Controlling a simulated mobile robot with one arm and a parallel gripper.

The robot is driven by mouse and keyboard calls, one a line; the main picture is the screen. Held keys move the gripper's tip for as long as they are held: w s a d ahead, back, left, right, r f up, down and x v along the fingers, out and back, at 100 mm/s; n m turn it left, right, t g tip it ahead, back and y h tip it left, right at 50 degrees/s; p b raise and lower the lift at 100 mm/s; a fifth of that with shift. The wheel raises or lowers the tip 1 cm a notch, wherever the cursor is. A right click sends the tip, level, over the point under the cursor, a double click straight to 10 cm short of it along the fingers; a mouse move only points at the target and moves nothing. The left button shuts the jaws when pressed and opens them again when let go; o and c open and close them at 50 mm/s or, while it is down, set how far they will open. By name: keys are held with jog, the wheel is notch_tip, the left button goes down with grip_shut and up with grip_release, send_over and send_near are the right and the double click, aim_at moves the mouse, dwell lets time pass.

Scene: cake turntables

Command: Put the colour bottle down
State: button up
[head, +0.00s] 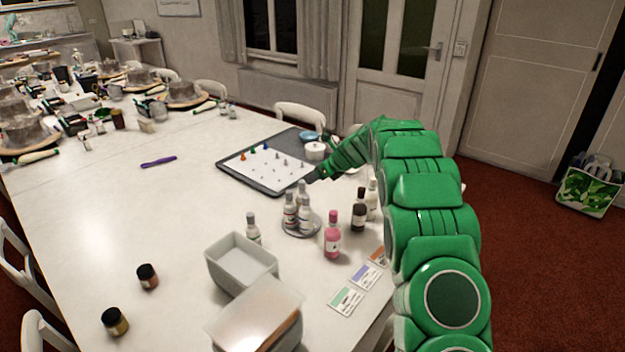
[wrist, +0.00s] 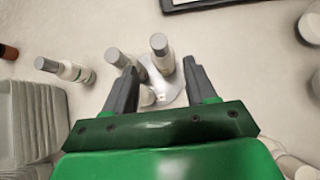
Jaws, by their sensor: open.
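Three small white bottles with grey caps (head: 305,219) stand close together on a small round grey dish (head: 287,231). A similar bottle (head: 254,232) stands apart on the table, left of the dish; it also shows in the wrist view (wrist: 68,71). My gripper (head: 312,178) is just above and behind the dish. In the wrist view its jaws (wrist: 159,66) are open, with the dish (wrist: 177,98) and bottle tops (wrist: 160,50) between and beyond the fingers. One bottle is partly hidden by the left finger. I cannot tell whether a finger touches a bottle.
A pink bottle (head: 332,238) and a dark bottle (head: 358,212) stand right of the dish. Grey tubs (head: 240,262) and colour cards (head: 346,300) are in front. A dark tray (head: 234,176) with small cones lies behind. The table's left middle is mostly clear.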

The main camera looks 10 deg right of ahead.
jog(key=s+a+r+n+g+h, duration=0.15)
jog(key=s+r+n, duration=0.3)
jog(key=s, duration=0.65)
jog(key=s+r+n+g, duration=0.2)
jog(key=s+r+n, duration=0.25)
jog(key=s, duration=0.65)
jog(key=s+a+r+n+g+h, duration=0.1)
jog(key=s+r+n, duration=0.35)
jog(key=s, duration=0.55)
jog(key=s+d+n+g+h, duration=0.2)
jog(key=s+n, duration=0.4)
jog(key=s, duration=1.3)
jog(key=s+d+f+n+g+h, duration=0.1)
jog(key=s+d+n, duration=0.3)
jog(key=s, duration=1.5)
jog(key=n+h, duration=0.1)
jog(key=n, duration=0.2)
jog(key=shift+g, duration=0.35)
jog(key=shift+f+n, duration=0.1)
jog(key=shift+n, duration=0.15)
jog(key=o, duration=0.6)
